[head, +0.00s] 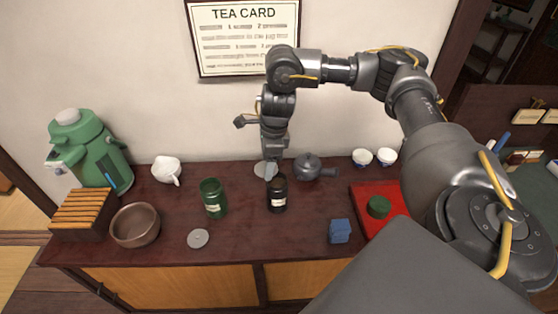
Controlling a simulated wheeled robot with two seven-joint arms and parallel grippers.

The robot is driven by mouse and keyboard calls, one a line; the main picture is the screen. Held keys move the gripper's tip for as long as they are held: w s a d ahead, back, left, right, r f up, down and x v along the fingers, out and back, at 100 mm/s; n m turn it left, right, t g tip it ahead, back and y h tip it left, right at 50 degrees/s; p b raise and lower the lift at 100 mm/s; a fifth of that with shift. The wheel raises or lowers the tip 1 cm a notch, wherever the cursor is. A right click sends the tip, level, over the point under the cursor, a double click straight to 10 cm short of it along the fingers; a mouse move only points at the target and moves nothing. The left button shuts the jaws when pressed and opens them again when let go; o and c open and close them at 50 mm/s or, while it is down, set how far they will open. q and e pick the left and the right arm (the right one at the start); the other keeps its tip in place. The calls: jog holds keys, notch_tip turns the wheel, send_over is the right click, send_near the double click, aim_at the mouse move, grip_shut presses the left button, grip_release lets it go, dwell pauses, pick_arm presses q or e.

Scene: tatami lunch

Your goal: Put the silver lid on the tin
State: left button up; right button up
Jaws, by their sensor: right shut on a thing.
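A silver lid (260,168), a flat grey disc, shows just behind and left of my right gripper's fingertips, partly hidden by them. My right gripper (271,172) points down and is shut on it, though the contact itself is hard to see. A dark tin (278,197) with a pale label stands upright just below and right of the fingertips in the picture. A green tin (213,198) with a label stands to its left. Another grey disc-shaped lid (198,238) lies on the counter in front of the green tin. My left gripper is not in view.
On the dark counter (170,250), a dark teapot (308,168) stands close right of the dark tin. A blue block (340,231) and a red tray (365,192) with a green round thing (378,206) are further right. A brown bowl (135,225) is left.

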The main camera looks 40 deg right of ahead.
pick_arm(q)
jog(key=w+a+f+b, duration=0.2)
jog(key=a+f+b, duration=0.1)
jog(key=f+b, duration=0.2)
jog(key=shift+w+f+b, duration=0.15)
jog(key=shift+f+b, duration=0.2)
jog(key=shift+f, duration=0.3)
pick_arm(e)
jog(key=d+f+m, duration=0.4)
jog(key=f, duration=0.3)
jog(key=shift+w+d, duration=0.2)
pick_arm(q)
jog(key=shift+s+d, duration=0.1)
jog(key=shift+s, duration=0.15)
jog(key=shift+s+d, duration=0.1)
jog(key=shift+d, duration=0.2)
